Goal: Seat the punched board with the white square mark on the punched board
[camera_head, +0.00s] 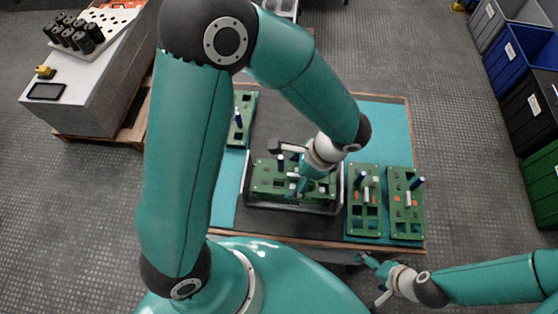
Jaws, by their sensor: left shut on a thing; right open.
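My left gripper (297,183) reaches down over the dark tray (293,207) at the table's middle. It is shut on a green punched board (268,183) in the tray; its own wrist hides part of the board. Dark-tipped posts stand at this board. I cannot make out a white square mark on it. Two more green punched boards lie right of the tray: one close beside it (365,221), one further right (405,224). Each has a dark-tipped post. Another green board (238,134) lies at the back left, partly hidden. My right gripper (376,281) is open and empty, off the table's front edge.
The teal mat (387,120) is bare at the back right. A grey bench (90,90) at the left holds several black cylinders (77,36) and a dark flat device (46,91). Bins (522,100) line the right side. My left arm hides part of the table.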

